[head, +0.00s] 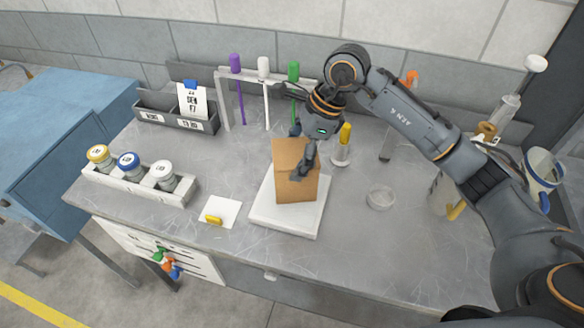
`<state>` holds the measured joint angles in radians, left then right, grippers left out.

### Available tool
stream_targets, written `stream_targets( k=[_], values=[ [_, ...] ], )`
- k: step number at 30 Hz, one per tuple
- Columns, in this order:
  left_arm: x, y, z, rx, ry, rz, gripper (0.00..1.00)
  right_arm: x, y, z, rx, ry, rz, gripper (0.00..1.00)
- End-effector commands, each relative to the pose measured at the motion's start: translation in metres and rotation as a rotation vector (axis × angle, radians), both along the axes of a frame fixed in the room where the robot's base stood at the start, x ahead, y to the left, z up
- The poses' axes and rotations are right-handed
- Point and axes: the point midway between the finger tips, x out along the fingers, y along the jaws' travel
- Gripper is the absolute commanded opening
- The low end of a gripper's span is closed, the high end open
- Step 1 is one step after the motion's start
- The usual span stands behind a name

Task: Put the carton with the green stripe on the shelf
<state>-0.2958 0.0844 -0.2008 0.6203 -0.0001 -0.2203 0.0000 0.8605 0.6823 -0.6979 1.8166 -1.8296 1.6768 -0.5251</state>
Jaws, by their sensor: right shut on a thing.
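A brown carton (295,188) stands on a white square plate (288,222) in the middle of the bench. No green stripe shows on the sides that I can see. My right gripper (303,155) comes down from above and is shut on the carton at its upper right part. The gripper hides part of the carton's top and right side. My left gripper is not in view. I cannot make out a shelf for certain.
A white rack (222,100) with purple, white and green handled tools stands behind the carton. A tray with several capped jars (128,163) is at left. A glass dish (381,198) and white card (220,211) lie nearby. The front right bench is clear.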

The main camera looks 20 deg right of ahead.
Motion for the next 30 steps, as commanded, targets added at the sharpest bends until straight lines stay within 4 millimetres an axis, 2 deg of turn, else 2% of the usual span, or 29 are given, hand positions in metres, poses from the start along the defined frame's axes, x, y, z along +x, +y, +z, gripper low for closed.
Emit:
stream_targets(
  k=[3,11,23,24,26,30],
  values=[
    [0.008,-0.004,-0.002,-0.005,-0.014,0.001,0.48,0.004,0.003,-0.006,0.002,0.0,0.001,0.37],
    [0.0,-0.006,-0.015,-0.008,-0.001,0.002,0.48,0.008,0.004,-0.041,0.001,0.0,0.001,0.37],
    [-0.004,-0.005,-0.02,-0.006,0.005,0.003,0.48,0.008,0.004,-0.045,0.0,-0.002,0.001,0.37],
    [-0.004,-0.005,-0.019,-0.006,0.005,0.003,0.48,0.008,0.004,-0.044,0.0,-0.002,0.001,0.9],
    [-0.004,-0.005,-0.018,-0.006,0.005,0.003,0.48,0.008,0.004,-0.044,0.0,-0.002,0.001,1.0],
    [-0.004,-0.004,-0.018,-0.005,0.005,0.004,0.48,0.008,0.004,-0.044,0.0,-0.001,0.002,1.0]
  ],
)
